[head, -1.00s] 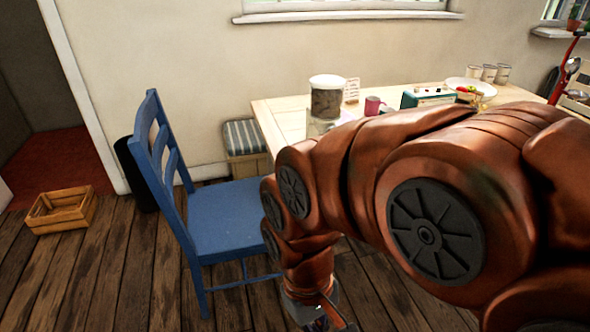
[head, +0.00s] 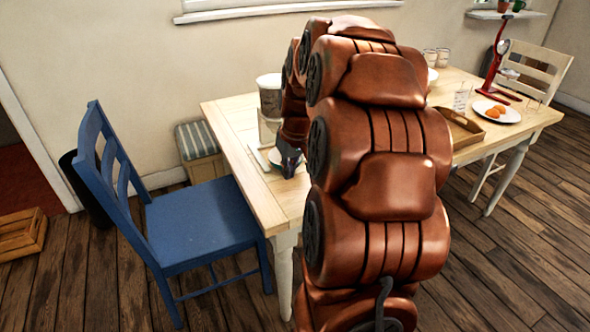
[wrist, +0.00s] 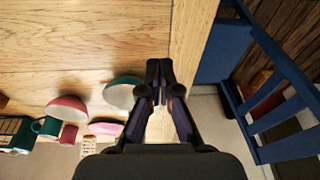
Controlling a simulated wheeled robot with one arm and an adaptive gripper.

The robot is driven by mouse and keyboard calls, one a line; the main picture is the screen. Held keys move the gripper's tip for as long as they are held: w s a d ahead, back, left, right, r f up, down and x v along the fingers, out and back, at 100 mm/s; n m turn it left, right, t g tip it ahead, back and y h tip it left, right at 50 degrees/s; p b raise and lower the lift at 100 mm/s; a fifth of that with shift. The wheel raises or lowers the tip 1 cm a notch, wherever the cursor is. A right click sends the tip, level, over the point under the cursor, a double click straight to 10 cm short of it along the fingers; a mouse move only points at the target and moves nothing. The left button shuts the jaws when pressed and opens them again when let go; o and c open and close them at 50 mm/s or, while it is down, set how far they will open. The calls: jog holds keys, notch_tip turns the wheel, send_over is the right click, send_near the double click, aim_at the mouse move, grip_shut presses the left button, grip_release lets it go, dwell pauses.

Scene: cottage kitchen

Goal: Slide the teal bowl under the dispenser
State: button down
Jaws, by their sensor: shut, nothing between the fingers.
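The teal bowl (wrist: 118,94), pale inside, is on the wooden table just left of my fingertips in the wrist view. In the head view only part of the bowl (head: 277,156) shows, behind and left of my gripper. The dispenser (head: 270,97), a jar with a white lid on a pale stand, stands at the back of the table behind the bowl. My arm hides its right side. My gripper (wrist: 159,68) is shut and empty, low near the table edge beside the bowl. It also shows in the head view (head: 289,172). I cannot tell whether it touches the bowl.
A pink bowl (wrist: 67,108), a teal mug (wrist: 47,127) and a pink mug (wrist: 68,134) are further left in the wrist view. A blue chair (head: 205,222) stands by the table's (head: 276,205) left end. A tray (head: 461,128) is right of my arm.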

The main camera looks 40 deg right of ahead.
send_near(294, 181)
jog(key=s+a+r, duration=0.2)
jog(key=s+r, duration=0.2)
jog(key=shift+m+t+h, duration=0.3)
jog(key=shift+m+h, duration=0.1)
jog(key=x, duration=0.6)
jog(key=p+x, duration=0.1)
jog(key=x, duration=0.3)
jog(key=shift+s, duration=0.3)
jog(key=shift+w+d+f+p, duration=0.1)
jog(key=shift+w+d+p, duration=0.15)
jog(key=shift+w, duration=0.35)
jog(key=shift+w+d+f+p, duration=0.1)
jog(key=shift+w+d, duration=0.1)
jog(key=shift+w, duration=0.4)
jog(key=shift+w+d, duration=0.25)
jog(key=shift+w, duration=0.5)
jog(key=shift+w, duration=0.1)
jog(key=shift+w+d, duration=0.3)
jog(key=shift+w, duration=0.45)
jog(key=shift+w+d, duration=0.3)
jog(key=shift+w, duration=0.45)
jog(key=shift+s, duration=0.15)
